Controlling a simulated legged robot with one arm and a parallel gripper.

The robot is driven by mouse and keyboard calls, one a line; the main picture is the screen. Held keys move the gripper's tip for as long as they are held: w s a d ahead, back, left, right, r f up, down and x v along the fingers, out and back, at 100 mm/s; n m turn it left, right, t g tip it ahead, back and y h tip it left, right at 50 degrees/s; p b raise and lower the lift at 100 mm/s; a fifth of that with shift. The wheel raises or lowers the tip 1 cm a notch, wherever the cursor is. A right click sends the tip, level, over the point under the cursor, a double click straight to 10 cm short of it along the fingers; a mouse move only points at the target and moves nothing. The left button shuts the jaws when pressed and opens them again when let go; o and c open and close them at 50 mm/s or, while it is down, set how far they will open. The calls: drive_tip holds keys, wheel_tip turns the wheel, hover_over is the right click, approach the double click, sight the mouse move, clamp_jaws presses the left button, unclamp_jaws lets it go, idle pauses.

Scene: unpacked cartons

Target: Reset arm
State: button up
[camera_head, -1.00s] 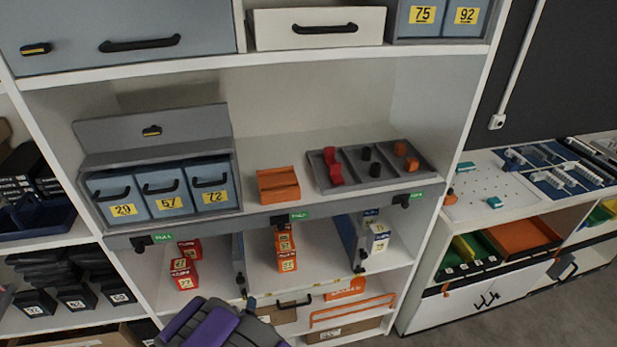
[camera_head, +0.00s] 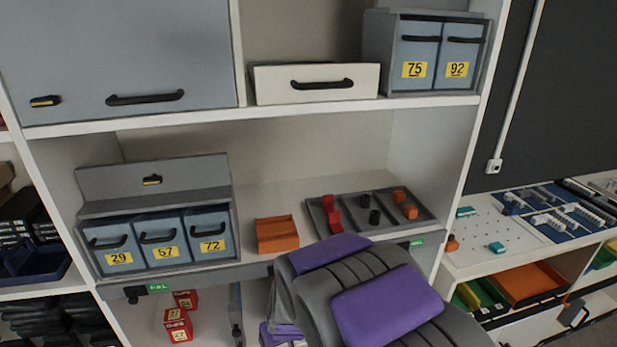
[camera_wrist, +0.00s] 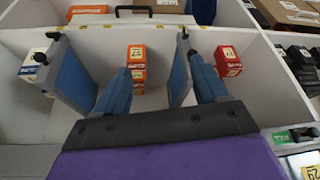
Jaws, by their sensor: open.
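My gripper (camera_wrist: 160,65) is open, with its two blue-grey fingers spread apart and nothing between them. It shows in the wrist view over a white shelf compartment. A small stack of orange-red boxes (camera_wrist: 136,58) stands beyond it, seen between the fingers without contact. In the head view my purple and grey arm covers the lower middle, and the gripper itself is hidden.
Blue dividers (camera_wrist: 72,72) stand close to the fingers. Red boxes (camera_wrist: 228,60) are at the right. On the shelf above are an orange holder (camera_head: 277,235), a grey tray (camera_head: 322,222) of red, black and orange pieces, and blue drawers (camera_head: 161,242).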

drive_tip(key=s+d+r+m+g, duration=0.1)
drive_tip(key=s+d+r+g, duration=0.1)
drive_tip(key=s+d+r, duration=0.3)
drive_tip(key=s+d+r+m+g+h, duration=0.1)
drive_tip(key=s+d+r, duration=0.3)
drive_tip(key=s+d, duration=0.5)
drive_tip(key=s+d+r+m+g+h, duration=0.1)
drive_tip(key=s+d+r, duration=0.4)
drive_tip(key=s, duration=1)
drive_tip(key=shift+s+d+r+m+g, duration=0.2)
drive_tip(key=shift+d+r+m+g, duration=0.1)
drive_tip(key=shift+d+m+g, duration=0.75)
